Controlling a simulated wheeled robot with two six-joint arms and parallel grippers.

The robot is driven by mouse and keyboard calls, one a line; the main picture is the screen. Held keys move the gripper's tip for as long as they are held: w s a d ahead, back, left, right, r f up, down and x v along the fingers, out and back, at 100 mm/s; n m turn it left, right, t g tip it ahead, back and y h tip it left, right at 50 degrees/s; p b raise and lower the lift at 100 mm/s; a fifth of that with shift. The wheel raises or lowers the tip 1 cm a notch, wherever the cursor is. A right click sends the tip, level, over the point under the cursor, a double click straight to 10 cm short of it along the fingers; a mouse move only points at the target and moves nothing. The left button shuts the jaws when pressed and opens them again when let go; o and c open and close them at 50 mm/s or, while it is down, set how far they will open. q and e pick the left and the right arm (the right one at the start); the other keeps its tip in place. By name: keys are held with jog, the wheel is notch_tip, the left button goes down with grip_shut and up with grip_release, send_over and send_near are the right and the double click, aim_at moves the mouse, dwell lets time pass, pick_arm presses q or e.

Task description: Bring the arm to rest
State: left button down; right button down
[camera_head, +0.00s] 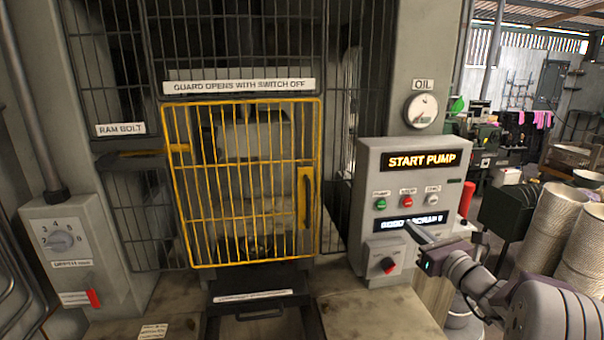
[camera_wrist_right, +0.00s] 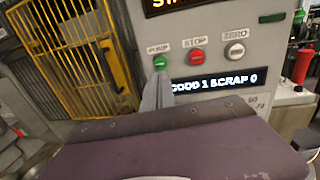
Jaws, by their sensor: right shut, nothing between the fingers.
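My right gripper (camera_head: 424,240) is shut and empty in front of the lower part of the grey control box (camera_head: 448,165). In the right wrist view its closed fingers (camera_wrist_right: 157,92) point up just below the green PUMP button (camera_wrist_right: 160,63); I cannot tell whether they touch the panel. The red STOP button (camera_wrist_right: 196,56) and white ZERO button (camera_wrist_right: 236,50) are to the right of it. The counter display (camera_wrist_right: 215,81) reads GOOD 1 SCRAP 0. The upper display (camera_head: 420,160) reads START PUMP. My left gripper is not in view.
The yellow guard door (camera_head: 245,265) stands closed in the press cage. A dial box (camera_head: 65,240) is at the left. An oil gauge (camera_head: 421,110) is above the control box. Stacks of bowls (camera_head: 560,225) stand at the right.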

jog(key=s+a+f+n+g+y+b, duration=0.1)
jog(key=s+a+f+n+g+y, duration=0.15)
jog(key=a, duration=0.55)
jog(key=s+a+f+n+g+y, duration=0.1)
jog(key=a+f+n+g+y, duration=0.2)
jog(key=a, duration=0.4)
jog(key=s+a+f+n+g+y+b, duration=0.1)
jog(key=s+a+f+n+g, duration=0.2)
jog(key=a, duration=0.5)
jog(key=s+a+f+n+g+h, duration=0.1)
jog(key=s+a+f+n+g, duration=0.5)
jog(key=s+f, duration=0.4)
jog(key=s+d+f+n+g+h+b, duration=0.1)
jog(key=s+d+f+n+g+h, duration=0.3)
jog(key=s+f+n, duration=0.55)
jog(key=d+f+n+t+h, duration=0.2)
jog(key=d+n+h, duration=0.3)
jog(key=d+n, duration=0.4)
jog(key=shift+d+f, duration=0.15)
jog(key=shift+d, duration=0.4)
jog(key=shift+s, duration=0.1)
